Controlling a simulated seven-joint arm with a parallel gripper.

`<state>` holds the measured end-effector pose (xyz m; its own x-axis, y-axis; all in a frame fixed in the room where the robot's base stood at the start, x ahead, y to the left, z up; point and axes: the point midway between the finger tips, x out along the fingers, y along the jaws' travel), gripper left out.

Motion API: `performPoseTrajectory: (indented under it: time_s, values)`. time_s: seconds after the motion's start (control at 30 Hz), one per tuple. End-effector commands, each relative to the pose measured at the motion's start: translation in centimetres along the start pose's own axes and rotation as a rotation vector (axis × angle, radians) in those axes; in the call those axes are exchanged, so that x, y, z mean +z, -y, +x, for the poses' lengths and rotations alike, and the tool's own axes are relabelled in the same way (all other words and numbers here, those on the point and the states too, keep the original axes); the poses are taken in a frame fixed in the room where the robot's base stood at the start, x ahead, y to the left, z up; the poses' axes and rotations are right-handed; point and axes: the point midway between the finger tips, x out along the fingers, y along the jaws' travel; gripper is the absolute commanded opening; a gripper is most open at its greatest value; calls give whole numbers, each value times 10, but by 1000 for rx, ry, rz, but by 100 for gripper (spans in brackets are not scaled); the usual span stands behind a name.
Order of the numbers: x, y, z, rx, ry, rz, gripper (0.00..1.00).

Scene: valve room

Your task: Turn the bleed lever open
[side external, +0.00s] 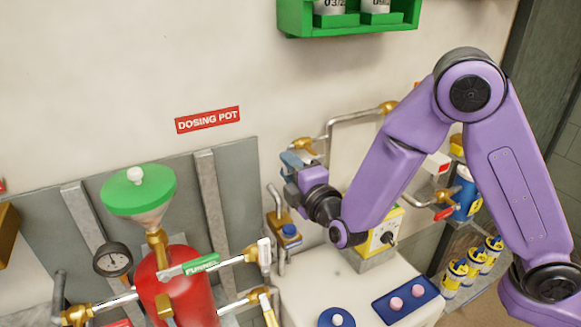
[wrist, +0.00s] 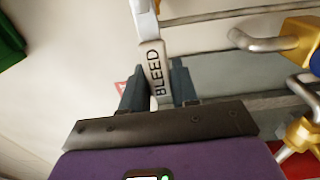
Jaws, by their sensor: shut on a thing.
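The bleed lever (wrist: 152,65) is a light grey handle with a label reading BLEED. It stands nearly upright in the wrist view, between the two dark blue-grey fingers of my gripper (wrist: 158,88). My gripper is shut on it near its lower end in that view. In the side view my gripper (side external: 292,162) is at the wall pipework, beside a brass fitting (side external: 303,144). The lever cannot be made out clearly there, because my gripper and wrist cover it.
A yellow control box (side external: 385,232) is below my forearm. Brass-ended pipes (wrist: 285,42) run close on the right in the wrist view.

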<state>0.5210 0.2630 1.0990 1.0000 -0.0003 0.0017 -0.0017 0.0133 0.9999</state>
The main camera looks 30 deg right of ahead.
Motion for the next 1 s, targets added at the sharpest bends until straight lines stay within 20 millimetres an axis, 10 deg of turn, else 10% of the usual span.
performPoseTrajectory:
  time_s: [0.17, 0.2, 0.27, 0.67, 1.0]
  values:
    - [0, 2, -1, -5, -2, -7, 0]
    - [0, 2, -1, -5, -2, -7, 32]
    - [0, 2, -1, -5, -2, -7, 50]
    - [-1, 1, -6, -4, -3, -3, 50]
    - [-2, 1, -66, -4, -7, -5, 50]
